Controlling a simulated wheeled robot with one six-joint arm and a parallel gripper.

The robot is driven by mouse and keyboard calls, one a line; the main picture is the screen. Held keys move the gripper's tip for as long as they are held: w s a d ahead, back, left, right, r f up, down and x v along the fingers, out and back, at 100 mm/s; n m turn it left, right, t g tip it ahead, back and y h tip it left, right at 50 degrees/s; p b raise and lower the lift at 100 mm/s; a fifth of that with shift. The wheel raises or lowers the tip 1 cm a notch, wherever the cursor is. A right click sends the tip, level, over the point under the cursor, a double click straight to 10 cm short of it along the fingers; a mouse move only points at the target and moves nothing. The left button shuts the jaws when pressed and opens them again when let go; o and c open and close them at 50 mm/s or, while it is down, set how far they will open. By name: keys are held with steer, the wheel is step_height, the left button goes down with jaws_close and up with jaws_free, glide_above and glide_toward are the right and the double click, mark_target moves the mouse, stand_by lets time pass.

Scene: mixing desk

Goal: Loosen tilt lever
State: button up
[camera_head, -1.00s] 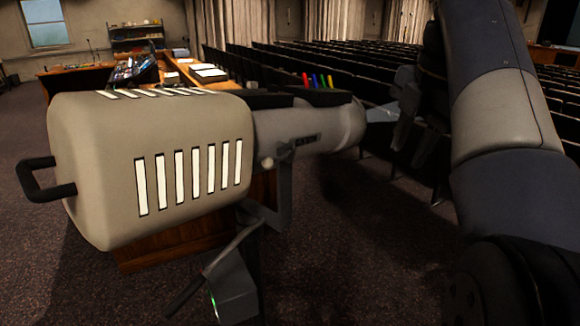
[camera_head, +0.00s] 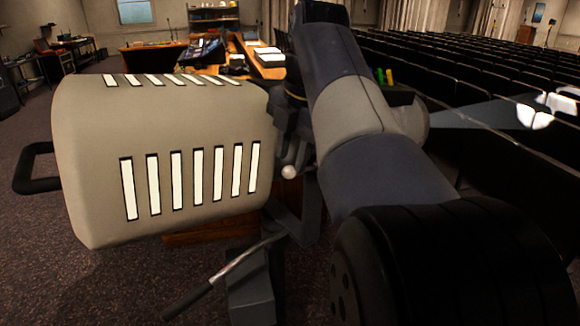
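A large beige spotlight with lit vent slots (camera_head: 170,160) fills the left of the view, on a dark stand. A small pale ball knob (camera_head: 289,172) shows at the yoke, just right of the housing. A metal lever with a black grip (camera_head: 190,300) slants down to the left from the stand below. I cannot tell for certain which of these is the tilt lever. My gripper (camera_head: 292,150) is beside the housing, close above the ball knob. Its dark fingers overlap the yoke; contact and opening cannot be made out. My arm hides much of the spotlight's barrel.
A wooden desk (camera_head: 200,238) is partly hidden behind the spotlight. Rows of dark seats (camera_head: 480,75) fill the right, with a light beam falling on them. A black loop handle (camera_head: 35,170) sticks out at the left of the housing. Carpet is clear at lower left.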

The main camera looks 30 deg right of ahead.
mark_target(290, 167)
steer(key=shift+x, duration=1.6)
jaws_close()
